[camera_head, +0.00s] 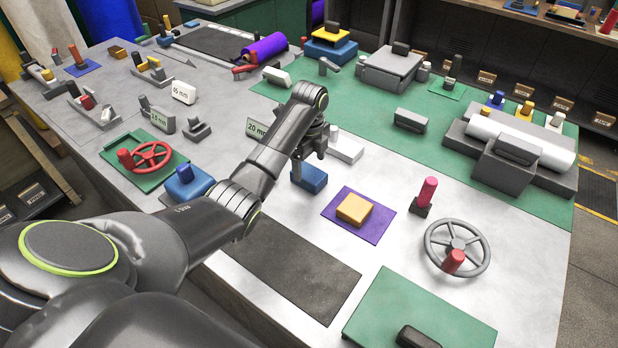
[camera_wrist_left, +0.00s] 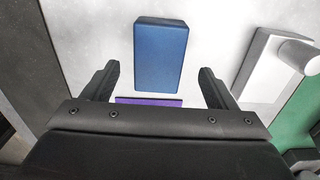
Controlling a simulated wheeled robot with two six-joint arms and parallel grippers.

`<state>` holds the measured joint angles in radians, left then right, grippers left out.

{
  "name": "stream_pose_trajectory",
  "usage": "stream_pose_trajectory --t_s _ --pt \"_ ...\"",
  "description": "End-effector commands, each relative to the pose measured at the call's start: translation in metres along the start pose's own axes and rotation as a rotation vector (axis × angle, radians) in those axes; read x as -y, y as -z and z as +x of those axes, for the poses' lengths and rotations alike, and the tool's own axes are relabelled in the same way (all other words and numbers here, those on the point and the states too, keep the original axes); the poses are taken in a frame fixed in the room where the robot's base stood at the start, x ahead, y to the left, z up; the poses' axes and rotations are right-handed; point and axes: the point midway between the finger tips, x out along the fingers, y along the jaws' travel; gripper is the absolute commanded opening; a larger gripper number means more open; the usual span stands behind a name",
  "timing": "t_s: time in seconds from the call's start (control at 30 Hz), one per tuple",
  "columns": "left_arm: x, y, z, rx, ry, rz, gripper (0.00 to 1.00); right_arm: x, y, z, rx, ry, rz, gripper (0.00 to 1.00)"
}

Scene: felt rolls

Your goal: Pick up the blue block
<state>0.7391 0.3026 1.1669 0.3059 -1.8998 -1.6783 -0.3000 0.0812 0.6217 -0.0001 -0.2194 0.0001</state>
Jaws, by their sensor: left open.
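The blue block (camera_head: 314,180) lies flat on the light metal tabletop, partly hidden by my left gripper in the head view. My left gripper (camera_head: 312,154) is above the block, pointing down. In the left wrist view the whole top of the blue block (camera_wrist_left: 160,55) shows, lying ahead of the open fingers (camera_wrist_left: 157,84) and roughly centred between them. Nothing is between the fingertips. My right gripper is not in view.
A yellow block (camera_head: 354,209) sits on a purple mat (camera_head: 375,226) nearby. A grey-white block (camera_head: 345,148) stands just behind the blue one. A second blue piece (camera_head: 187,186) with a knob is at left. A grey handwheel (camera_head: 458,246) stands at right.

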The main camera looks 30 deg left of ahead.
Motion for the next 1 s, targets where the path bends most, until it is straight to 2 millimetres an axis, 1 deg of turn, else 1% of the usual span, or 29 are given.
stream_pose_trajectory --t_s 0.03,0.17,0.2,0.3,0.4,0.57,0.67,1.0 --pt "-0.001 0.0 0.004 -0.002 -0.005 -0.001 0.8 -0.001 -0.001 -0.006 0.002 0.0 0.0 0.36" --pt "-0.003 -0.001 0.024 -0.001 -0.006 -0.001 0.8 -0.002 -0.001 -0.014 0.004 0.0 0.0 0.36" --pt "-0.002 -0.001 0.031 -0.001 -0.006 -0.001 0.8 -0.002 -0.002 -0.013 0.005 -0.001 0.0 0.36" --pt "-0.002 -0.001 0.042 -0.001 -0.003 0.0 0.8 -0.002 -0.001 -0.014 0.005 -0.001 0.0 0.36" --pt "-0.002 -0.001 0.046 0.0 -0.002 0.0 0.8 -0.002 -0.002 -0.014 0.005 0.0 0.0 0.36" --pt "-0.002 -0.001 0.046 0.0 -0.001 0.0 0.8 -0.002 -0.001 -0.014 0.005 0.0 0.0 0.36" --pt "-0.002 -0.001 0.046 0.0 -0.001 0.0 0.7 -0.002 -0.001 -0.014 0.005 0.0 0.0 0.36" --pt "-0.002 -0.001 0.046 0.001 -0.001 0.0 0.25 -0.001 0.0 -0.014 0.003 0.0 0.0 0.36"
